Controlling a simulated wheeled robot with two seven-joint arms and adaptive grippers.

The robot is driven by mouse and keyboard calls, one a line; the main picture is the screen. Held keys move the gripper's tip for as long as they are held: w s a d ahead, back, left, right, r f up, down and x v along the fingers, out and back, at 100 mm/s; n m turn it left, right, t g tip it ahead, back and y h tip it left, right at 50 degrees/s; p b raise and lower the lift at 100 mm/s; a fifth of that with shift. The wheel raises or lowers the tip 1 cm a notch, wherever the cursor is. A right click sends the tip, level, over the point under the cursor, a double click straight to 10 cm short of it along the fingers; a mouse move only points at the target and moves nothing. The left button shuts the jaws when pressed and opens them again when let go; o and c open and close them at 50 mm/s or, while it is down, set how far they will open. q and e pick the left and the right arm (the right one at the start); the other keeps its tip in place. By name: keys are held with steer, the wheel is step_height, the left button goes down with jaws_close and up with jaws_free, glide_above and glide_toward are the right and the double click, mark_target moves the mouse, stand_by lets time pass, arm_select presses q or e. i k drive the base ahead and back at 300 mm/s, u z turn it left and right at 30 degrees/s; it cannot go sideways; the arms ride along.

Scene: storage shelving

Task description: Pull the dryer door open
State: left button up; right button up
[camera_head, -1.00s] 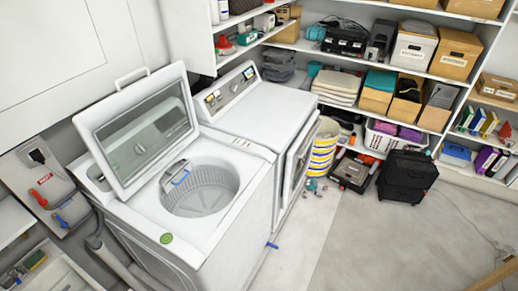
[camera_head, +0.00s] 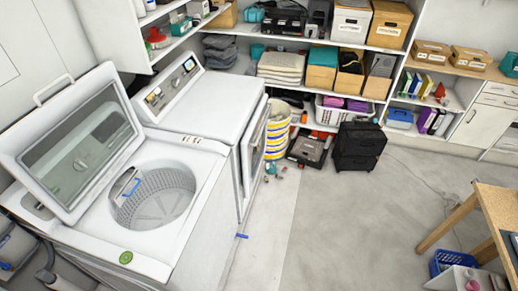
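The dryer (camera_head: 205,104) is the white machine behind the open-lidded washer. Its door (camera_head: 254,148) is on its right-hand front face and is seen at a steep angle, with a dark window or gap along it. From this angle I cannot tell whether the door is fully shut or slightly ajar. Neither of my grippers shows in the head view.
The top-loading washer (camera_head: 190,230) stands nearer, lid (camera_head: 78,140) raised. A striped basket (camera_head: 278,132) stands just beyond the dryer door. A black case (camera_head: 358,147) sits by the shelves. A wooden table (camera_head: 480,200) is at right. The floor (camera_head: 350,225) between is mostly clear.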

mark_target(254, 145)
steer(key=z, duration=0.45)
steer(key=k, duration=0.5)
steer(key=z, duration=0.85)
steer(key=i, duration=0.8)
steer(key=u, duration=0.45)
steer(key=i, duration=1.35)
steer(key=u, duration=1.55)
steer(key=i, duration=0.65)
steer(key=u, duration=0.55)
